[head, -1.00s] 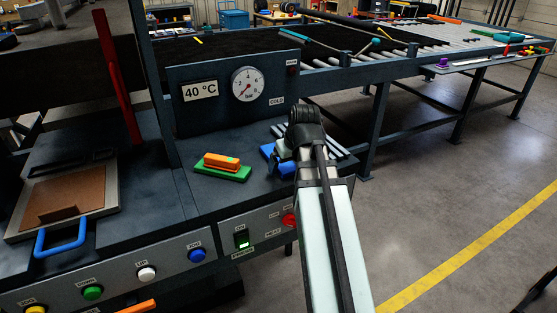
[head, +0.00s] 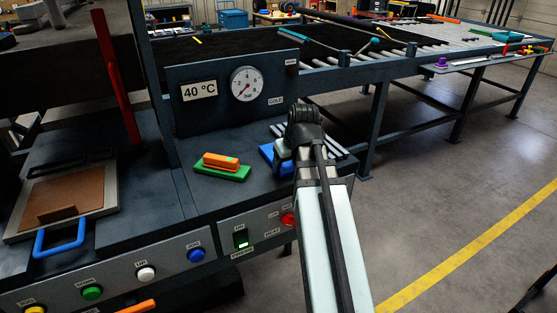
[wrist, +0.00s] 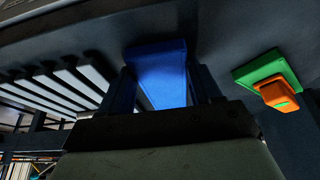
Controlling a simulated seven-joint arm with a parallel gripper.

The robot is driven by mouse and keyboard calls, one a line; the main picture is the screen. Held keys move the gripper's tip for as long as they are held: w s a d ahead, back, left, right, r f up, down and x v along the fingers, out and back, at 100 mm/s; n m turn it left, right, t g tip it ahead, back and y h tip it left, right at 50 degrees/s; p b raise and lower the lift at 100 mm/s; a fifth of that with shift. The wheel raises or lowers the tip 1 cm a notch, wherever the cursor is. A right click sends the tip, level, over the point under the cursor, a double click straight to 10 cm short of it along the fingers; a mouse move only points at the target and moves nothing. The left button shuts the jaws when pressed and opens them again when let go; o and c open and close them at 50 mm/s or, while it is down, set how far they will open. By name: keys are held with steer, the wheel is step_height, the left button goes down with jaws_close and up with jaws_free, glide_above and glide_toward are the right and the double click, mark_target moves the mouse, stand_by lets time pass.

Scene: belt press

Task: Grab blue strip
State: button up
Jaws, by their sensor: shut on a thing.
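The blue strip (wrist: 160,72) lies on the dark press surface, between the two fingers of my gripper (wrist: 160,98) in the wrist view. The fingers are shut on it from both sides. In the head view, part of the blue strip (head: 268,153) shows just left of my arm's end.
A green block with an orange piece on it (head: 221,163) sits to the left of my gripper. Pale slats (wrist: 55,88) lie on the other side. A gauge panel (head: 236,88) stands behind, and a button panel runs along the front.

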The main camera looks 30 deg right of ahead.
steer(key=shift+r, duration=0.1)
step_height(320, 180, up, 10)
stand_by(0.7)
